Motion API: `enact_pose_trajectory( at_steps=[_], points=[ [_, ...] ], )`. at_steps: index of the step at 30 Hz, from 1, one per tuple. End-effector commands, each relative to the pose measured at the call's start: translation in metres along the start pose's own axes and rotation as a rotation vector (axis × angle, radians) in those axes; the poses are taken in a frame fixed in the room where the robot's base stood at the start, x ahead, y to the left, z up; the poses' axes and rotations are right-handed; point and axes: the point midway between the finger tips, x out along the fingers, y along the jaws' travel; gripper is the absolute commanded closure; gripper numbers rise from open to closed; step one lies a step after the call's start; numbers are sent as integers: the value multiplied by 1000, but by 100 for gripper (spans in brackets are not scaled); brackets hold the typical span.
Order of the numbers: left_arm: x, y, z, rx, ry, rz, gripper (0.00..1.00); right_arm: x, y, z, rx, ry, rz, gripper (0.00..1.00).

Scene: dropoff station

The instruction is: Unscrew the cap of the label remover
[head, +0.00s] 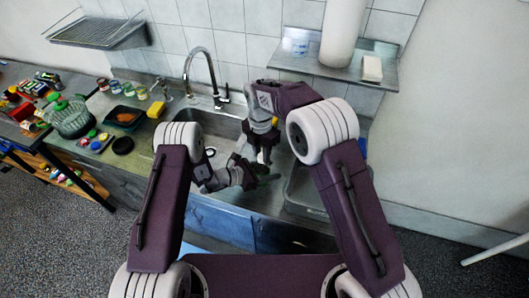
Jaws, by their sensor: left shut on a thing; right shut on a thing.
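My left gripper (252,178) and my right gripper (262,156) meet over the front part of the sink, the right one pointing down from above and the left one reaching in from the left. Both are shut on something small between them. A dark green object, seemingly the label remover (270,178), shows just right of the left fingertips. The fingers and arm links hide most of it. I cannot make out its cap or which part each gripper holds.
The sink (222,128) with its tall faucet (213,72) lies behind my arms. On the left counter stand a glass bowl (70,120), a black tray (124,117), a yellow sponge (156,109) and several jars. A wall shelf (300,67) hangs at the upper right.

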Motion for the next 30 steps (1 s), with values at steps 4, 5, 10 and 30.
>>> enact_pose_trajectory(
  at_steps=[4, 5, 10, 30],
  points=[
    [-1, 1, 0, -3, -1, 3, 100, 1, 1, -1, 0, -5, -7, 100],
    [-1, 1, 0, -2, -1, 3, 100, 1, 5, -5, -3, -9, -10, 100],
    [0, 0, 1, 0, -2, 0, 100, 0, 6, -6, 0, -7, -8, 100],
    [1, -2, 0, 4, 1, -7, 100, -13, 10, -8, 1, -5, 4, 100]
  ],
)
